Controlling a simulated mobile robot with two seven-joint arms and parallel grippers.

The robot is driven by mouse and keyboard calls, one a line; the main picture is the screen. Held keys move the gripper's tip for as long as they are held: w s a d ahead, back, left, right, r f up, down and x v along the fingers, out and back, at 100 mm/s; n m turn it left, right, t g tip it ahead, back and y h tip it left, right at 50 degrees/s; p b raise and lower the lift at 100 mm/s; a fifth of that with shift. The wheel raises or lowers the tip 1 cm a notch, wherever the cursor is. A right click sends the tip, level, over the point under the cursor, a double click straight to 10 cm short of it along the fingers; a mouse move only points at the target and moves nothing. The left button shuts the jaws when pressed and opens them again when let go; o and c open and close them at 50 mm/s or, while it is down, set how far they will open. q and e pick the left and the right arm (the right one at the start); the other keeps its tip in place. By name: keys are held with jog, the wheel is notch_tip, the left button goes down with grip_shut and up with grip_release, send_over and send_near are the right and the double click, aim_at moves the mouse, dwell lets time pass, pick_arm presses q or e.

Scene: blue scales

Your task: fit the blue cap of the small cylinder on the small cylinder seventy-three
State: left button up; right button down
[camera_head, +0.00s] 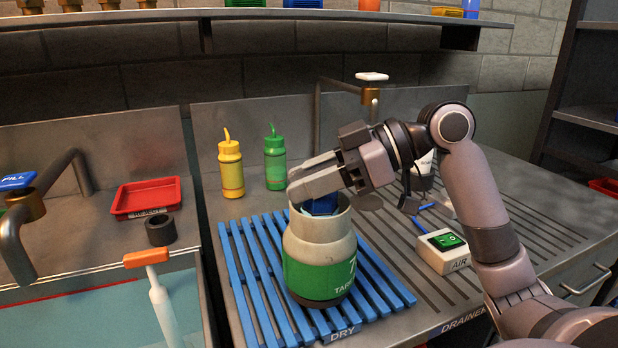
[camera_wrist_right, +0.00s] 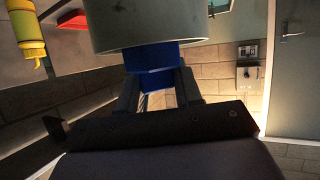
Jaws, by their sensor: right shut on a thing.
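The small cylinder (camera_head: 318,255) is cream-coloured with a green band, its number only partly readable as a 7. It stands upright on a blue slatted rack (camera_head: 240,270) marked DRY. My right gripper (camera_head: 306,180) is over its mouth, shut on the blue cap (camera_head: 322,205). The right wrist view shows the blue cap (camera_wrist_right: 152,68) between the two fingers, against the round grey end of the cylinder (camera_wrist_right: 155,25). The fingers hide much of the cap, and I cannot tell whether it is seated. My left gripper is not in view.
Yellow (camera_head: 231,165) and green (camera_head: 275,160) squeeze bottles stand behind the rack. A white AIR switch box (camera_head: 442,250) sits to its right.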

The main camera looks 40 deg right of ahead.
jog(key=c, duration=0.7)
grip_release()
